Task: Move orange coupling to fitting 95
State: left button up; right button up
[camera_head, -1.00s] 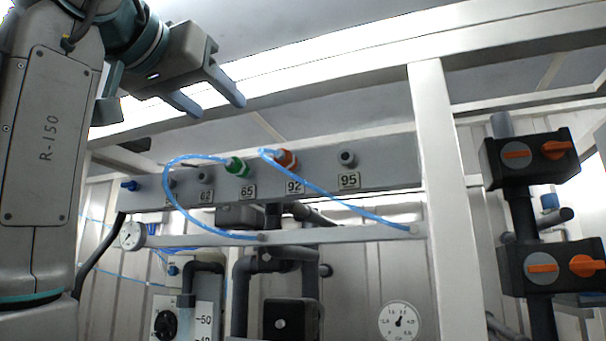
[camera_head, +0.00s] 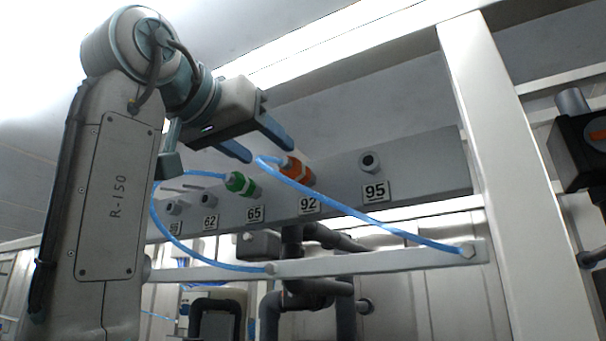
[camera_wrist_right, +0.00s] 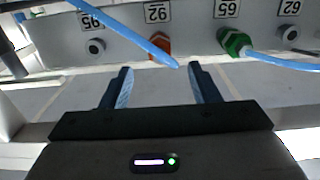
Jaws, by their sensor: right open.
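The orange coupling (camera_head: 300,172) sits on the grey panel above label 92, with a blue hose on its front end. It also shows in the right wrist view (camera_wrist_right: 160,46), partly behind the hose. Fitting 95 (camera_head: 370,161) is bare, to the right of the orange coupling above label 95; in the right wrist view it (camera_wrist_right: 95,47) is left of the coupling. My right gripper (camera_head: 268,151) is open and empty, up and left of the orange coupling and apart from it. In the right wrist view, the coupling lies beyond the gap between its fingertips (camera_wrist_right: 160,68). My left gripper is not in view.
A green coupling (camera_head: 240,184) with another blue hose is left of the orange one, above label 65. The hoses loop down to a lower rail (camera_head: 400,258). A white post (camera_head: 495,150) stands right of fitting 95. A bare fitting (camera_head: 207,199) is above label 62.

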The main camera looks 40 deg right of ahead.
aim_at(282, 163)
jog(key=d+p, duration=0.1)
jog(key=w+d+p, duration=0.1)
jog(key=p, duration=0.1)
jog(key=shift+r, duration=0.35)
jog(key=shift+d+f+p, duration=0.1)
jog(key=shift+d+p, duration=0.15)
jog(key=shift+p, duration=0.35)
jog(key=x, duration=0.5)
jog(key=shift+w+d+f+p, duration=0.15)
jog(key=shift+d+f+p, duration=0.15)
jog(key=shift+p, duration=0.1)
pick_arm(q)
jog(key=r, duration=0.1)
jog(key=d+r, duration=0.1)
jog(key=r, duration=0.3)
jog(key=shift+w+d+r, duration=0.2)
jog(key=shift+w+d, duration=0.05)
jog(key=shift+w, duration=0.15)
pick_arm(e)
jog(key=shift+d+r, duration=0.1)
jog(key=shift+d, duration=0.1)
jog(key=shift+w, duration=0.1)
jog(key=shift+c, duration=0.3)
grip_shut()
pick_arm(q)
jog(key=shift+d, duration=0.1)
pick_arm(e)
jog(key=shift+a, duration=0.1)
